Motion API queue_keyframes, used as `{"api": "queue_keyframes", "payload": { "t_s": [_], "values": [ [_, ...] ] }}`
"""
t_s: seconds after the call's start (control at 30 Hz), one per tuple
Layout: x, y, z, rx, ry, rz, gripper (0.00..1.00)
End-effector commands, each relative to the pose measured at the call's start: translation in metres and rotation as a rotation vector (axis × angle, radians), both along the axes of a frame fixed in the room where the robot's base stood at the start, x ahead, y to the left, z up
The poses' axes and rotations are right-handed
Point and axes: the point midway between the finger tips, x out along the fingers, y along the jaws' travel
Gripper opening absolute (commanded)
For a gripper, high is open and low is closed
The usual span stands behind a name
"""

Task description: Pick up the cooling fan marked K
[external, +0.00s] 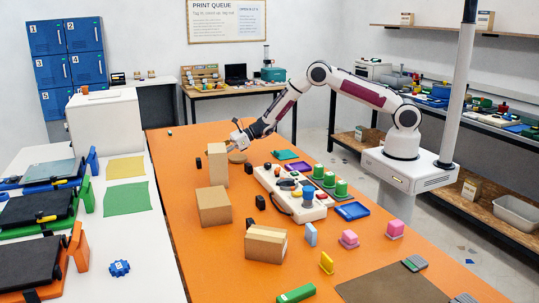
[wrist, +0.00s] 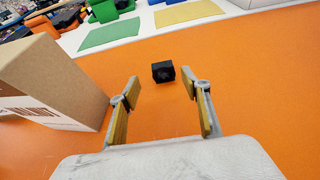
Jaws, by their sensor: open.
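A small black block-like fan (wrist: 163,72) lies on the orange table beyond my fingertips, roughly centred between them in the wrist view. In the external view a small black piece (external: 198,163) left of the tall cardboard box appears to be this one. No letter K is readable on it. My gripper (wrist: 160,88) is open and empty, its two fingers apart with bare orange table between them. In the external view my gripper (external: 237,142) is low at the table's far end, behind the tall box. Other small black pieces (external: 260,202) (external: 250,223) stand nearer; their marks are unreadable.
The tall cardboard box (external: 217,165) stands close by; it shows at left in the wrist view (wrist: 55,80). Two more boxes (external: 214,207) (external: 266,244) stand nearer. A white tray (external: 290,205) holds several parts to the right. Orange table around the fan is clear.

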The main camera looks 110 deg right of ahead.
Motion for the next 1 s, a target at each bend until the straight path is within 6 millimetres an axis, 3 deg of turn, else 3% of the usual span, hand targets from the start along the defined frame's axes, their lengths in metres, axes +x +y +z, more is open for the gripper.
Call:
{"api": "queue_keyframes", "payload": {
  "t_s": [0.5,1.0],
  "values": [
    [0.003,-0.001,-0.002,0.000,0.001,0.000,0.47],
    [0.032,-0.007,-0.014,0.001,0.001,0.000,0.47]
  ]
}}
